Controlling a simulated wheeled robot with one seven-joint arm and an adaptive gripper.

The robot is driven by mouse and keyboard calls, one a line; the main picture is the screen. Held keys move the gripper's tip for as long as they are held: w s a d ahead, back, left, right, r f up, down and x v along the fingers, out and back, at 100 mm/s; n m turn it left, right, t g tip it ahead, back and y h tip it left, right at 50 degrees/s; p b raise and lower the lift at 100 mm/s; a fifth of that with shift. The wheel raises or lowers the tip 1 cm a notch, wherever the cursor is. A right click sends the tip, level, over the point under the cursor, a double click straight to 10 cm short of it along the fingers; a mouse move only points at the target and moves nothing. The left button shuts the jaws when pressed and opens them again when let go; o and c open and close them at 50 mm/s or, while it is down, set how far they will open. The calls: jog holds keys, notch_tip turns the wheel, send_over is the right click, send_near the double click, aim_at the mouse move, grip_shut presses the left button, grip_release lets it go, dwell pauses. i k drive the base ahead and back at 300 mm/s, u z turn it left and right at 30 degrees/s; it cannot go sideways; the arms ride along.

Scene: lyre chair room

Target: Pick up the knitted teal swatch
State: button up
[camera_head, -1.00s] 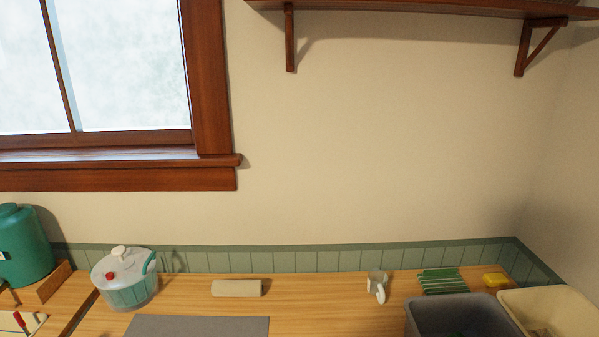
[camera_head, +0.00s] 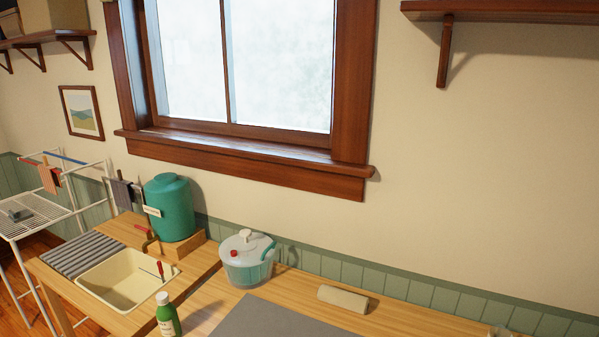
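I cannot make out a knitted teal swatch for certain. A small grey-blue item (camera_head: 18,215) lies on the white drying rack (camera_head: 38,228) at the far left, too small to identify. A reddish striped cloth (camera_head: 48,178) and a dark striped cloth (camera_head: 122,194) hang at the rack. My gripper is not in view.
A wooden counter (camera_head: 205,292) holds a cream sink (camera_head: 125,280), a teal tank (camera_head: 170,208), a green bottle (camera_head: 167,318), a clear spinner tub (camera_head: 247,262), a grey mat (camera_head: 270,320) and a beige roll (camera_head: 343,298). Wooden floor (camera_head: 20,285) shows at left.

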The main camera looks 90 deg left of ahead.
aim_at(16, 217)
jog(key=u, duration=0.85)
jog(key=i, duration=0.55)
jog(key=u, duration=3.75)
jog(key=i, duration=1.65)
